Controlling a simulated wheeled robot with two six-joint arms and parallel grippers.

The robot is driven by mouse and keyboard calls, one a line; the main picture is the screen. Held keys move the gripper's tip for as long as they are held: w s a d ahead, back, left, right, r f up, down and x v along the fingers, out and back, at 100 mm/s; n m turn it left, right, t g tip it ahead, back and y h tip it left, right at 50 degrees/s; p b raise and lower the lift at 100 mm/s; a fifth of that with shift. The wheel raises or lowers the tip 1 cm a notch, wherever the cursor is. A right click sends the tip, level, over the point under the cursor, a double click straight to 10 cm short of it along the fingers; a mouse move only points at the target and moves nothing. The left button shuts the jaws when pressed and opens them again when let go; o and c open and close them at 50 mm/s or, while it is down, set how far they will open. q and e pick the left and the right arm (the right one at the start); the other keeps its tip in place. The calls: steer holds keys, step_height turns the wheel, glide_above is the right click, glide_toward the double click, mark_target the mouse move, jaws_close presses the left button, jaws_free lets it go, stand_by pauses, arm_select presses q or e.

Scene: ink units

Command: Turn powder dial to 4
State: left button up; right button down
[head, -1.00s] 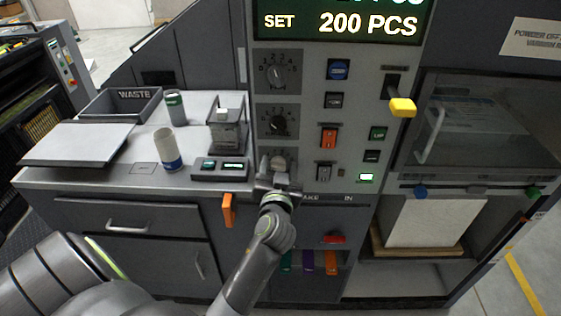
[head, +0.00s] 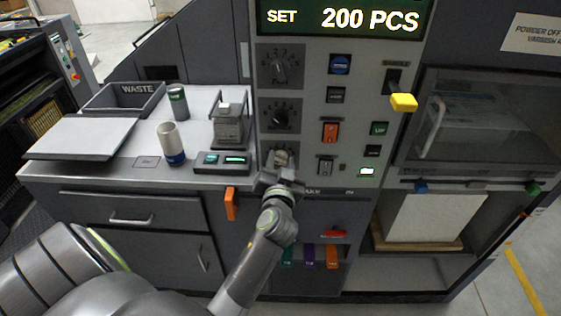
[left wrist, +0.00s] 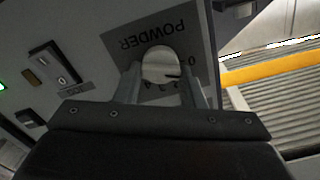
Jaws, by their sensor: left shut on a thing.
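The powder dial (head: 281,157) is a pale round knob, the lowest of three dials on the grey control panel. In the left wrist view the dial (left wrist: 158,63) is upside down, under the printed word POWDER, with a dark mark toward the side of the 0. Some scale numbers are hidden by the fingers, so I cannot read the exact setting. My left gripper (head: 279,170) is at the dial from below; its two fingers (left wrist: 161,80) stand either side of the knob, shut on it. My right gripper is not in view.
Two other dials (head: 281,68) sit above, with switches (head: 330,131) to their right. A yellow-tipped lever (head: 403,102) sticks out at the upper right. An orange handle (head: 231,204) is left of my forearm. The counter holds a cup (head: 171,143) and a waste tray (head: 124,99).

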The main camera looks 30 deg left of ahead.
arm_select(q)
steer(key=m, duration=0.2)
steer(key=shift+m+p, duration=0.35)
steer(key=shift+m, duration=0.05)
steer(key=m+p, duration=0.1)
steer(key=m, duration=0.3)
steer(key=shift+w+d, duration=0.1)
steer(key=m+p, duration=0.2)
steer(key=m, duration=0.4)
steer(key=shift+f+m+p, duration=0.15)
steer(key=shift+m+p, duration=0.25)
steer(key=m+p, duration=0.1)
steer(key=m, duration=0.3)
steer(key=shift+f+p, duration=0.1)
steer(key=shift+p, duration=0.3)
steer(key=shift+f+m+p, duration=0.1)
steer(key=shift+m+p, duration=0.65)
steer(key=shift+m, duration=1.45)
steer(key=o, duration=1)
steer(key=shift+f, duration=0.1)
